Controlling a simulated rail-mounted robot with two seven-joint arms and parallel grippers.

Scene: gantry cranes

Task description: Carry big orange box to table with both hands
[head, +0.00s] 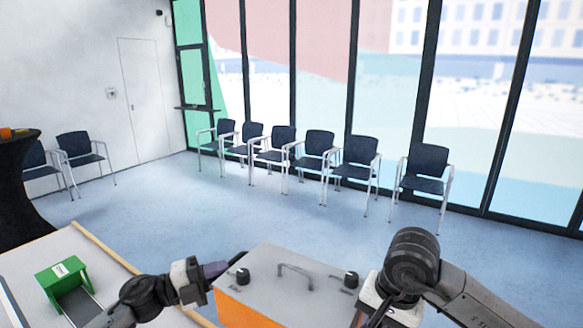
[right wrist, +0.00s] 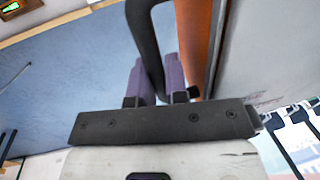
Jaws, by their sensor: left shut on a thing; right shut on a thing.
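The big orange box (head: 300,285) is at the bottom middle of the head view, with a grey lid, a lid handle and an orange side. My left gripper (head: 218,268) is at its left side, its purple fingers shut at a dark side handle; the exact contact is partly hidden. In the right wrist view my right gripper (right wrist: 161,85) has its purple fingers shut on a black handle (right wrist: 145,35) beside the box's orange wall (right wrist: 193,45). In the head view my right arm hides that grip. A pale tabletop (head: 60,240) is at lower left.
A green holder (head: 62,272) stands on the pale tabletop, which has a wooden edge strip. A black-draped table (head: 15,190) with small orange things is at far left. Chairs (head: 358,165) line the windows. The blue floor (head: 220,205) between is clear.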

